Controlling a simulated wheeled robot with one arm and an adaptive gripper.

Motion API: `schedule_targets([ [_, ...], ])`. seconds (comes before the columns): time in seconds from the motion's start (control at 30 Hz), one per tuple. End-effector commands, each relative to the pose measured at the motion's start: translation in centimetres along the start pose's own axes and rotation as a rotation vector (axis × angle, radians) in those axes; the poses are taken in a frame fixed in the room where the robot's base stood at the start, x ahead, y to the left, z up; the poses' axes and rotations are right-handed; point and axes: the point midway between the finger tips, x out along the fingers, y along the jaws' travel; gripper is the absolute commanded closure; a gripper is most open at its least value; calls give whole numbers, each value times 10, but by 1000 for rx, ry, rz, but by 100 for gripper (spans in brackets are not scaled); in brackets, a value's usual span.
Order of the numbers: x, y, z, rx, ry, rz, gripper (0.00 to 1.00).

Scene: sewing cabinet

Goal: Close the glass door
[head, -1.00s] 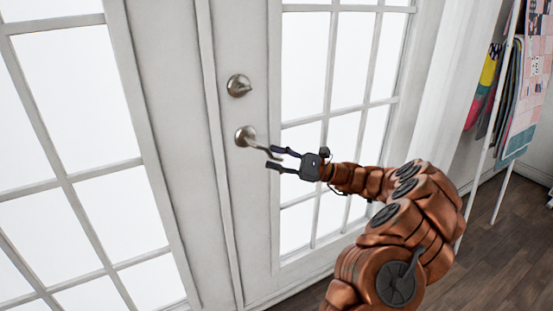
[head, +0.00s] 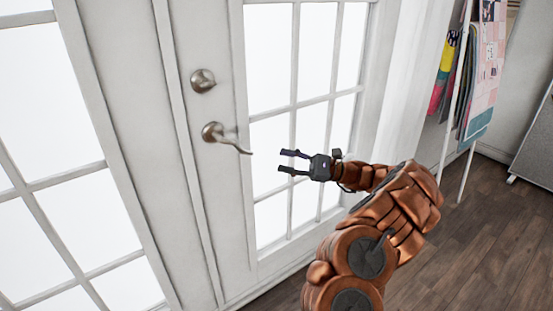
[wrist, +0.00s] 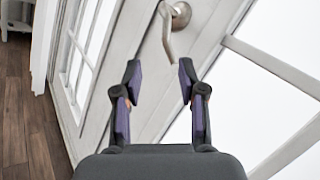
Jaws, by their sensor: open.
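The white glass door (head: 210,160) with many panes carries a curved silver lever handle (head: 226,137) and a round deadbolt (head: 202,80) above it. The door looks flush with the white paneled door beside it on the left. My gripper (head: 282,161) is open and empty, to the right of the handle and apart from it, in front of the panes. In the wrist view, the open fingers (wrist: 158,82) point toward the handle (wrist: 172,30), which shows beyond the fingertips. Nothing is between the fingers.
A white rack with hanging fabrics (head: 478,85) stands at the right. A grey board (head: 535,145) is at the far right. The dark wooden floor (head: 455,245) is clear between them and the door. A white curtain (head: 412,80) hangs right of the door.

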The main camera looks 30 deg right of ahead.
Motion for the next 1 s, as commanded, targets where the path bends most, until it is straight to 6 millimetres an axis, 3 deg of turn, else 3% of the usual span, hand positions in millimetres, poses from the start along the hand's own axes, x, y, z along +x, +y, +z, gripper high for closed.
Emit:
schedule_targets([
  [0.47,0,0,1,0,-2,1,59],
  [0.57,7,2,4,-3,-6,17,59],
  [0.67,31,10,14,-11,-18,72,59],
  [0.77,67,28,30,-25,-34,167,59],
  [1.0,148,94,73,-93,-42,447,59],
])
